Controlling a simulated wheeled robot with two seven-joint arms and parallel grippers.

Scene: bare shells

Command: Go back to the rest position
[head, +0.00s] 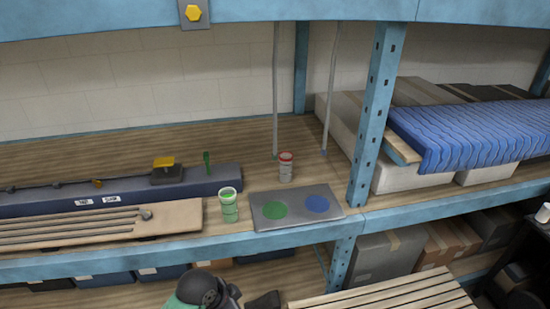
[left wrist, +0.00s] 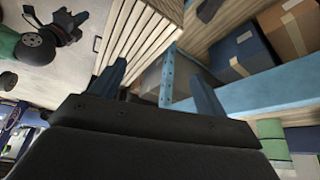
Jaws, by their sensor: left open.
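My left gripper (left wrist: 157,85) shows in the left wrist view. Its two dark fingers are wide apart with nothing between them. It hangs in free space, with wooden slats and a blue shelf post behind it. My right gripper does not show clearly in either view. In the head view, a green-and-white cup (head: 228,206) stands at the shelf's front, left of a grey plate. A red-and-white can (head: 285,167) stands behind the plate. The plate (head: 290,193) carries a green disc and a blue disc, with nothing standing on them.
A blue-grey rail (head: 60,205) and a tan board with rods (head: 178,217) lie on the shelf's left. A blue upright post (head: 376,110) stands right of the plate. Wooden slats (head: 395,296) and boxes (head: 385,257) are below.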

